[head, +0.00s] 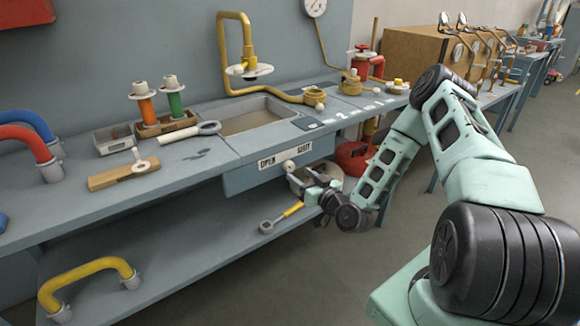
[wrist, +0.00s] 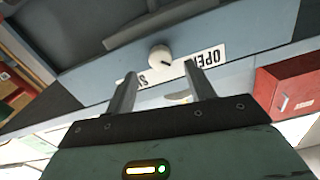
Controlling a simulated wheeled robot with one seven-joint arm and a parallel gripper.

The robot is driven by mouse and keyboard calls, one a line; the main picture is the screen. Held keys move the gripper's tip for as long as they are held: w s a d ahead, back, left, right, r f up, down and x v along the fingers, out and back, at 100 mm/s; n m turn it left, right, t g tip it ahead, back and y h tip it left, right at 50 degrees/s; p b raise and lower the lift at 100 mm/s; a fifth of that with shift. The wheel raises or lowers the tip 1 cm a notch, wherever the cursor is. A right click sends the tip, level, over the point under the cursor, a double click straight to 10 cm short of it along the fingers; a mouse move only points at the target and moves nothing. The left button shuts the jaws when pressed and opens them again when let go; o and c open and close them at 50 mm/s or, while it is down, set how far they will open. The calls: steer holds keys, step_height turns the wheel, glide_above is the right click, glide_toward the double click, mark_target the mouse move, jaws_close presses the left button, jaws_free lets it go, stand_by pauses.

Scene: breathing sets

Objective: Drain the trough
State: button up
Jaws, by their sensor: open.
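The trough (head: 268,104) is a rectangular basin sunk in the grey bench. Its inside looks brownish; I cannot tell how much liquid it holds. On the blue-grey front panel below it, a round white knob (head: 289,165) sits between an OPEN label (head: 267,162) and a second label (head: 304,149), likely SHUT. In the wrist view the knob (wrist: 160,57) stands just beyond my gripper (wrist: 160,72), roughly centred between its open fingers, and the OPEN label (wrist: 209,57) shows upside down. The fingers appear apart from the knob. In the head view my gripper (head: 308,183) is low in front of the panel.
A yellow-handled tool (head: 283,217) lies on the lower shelf. Open floor lies in front.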

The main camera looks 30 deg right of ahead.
mark_target(291, 168)
steer(key=w, duration=0.6)
steer(key=shift+w+a, duration=0.1)
steer(key=shift+w, duration=0.15)
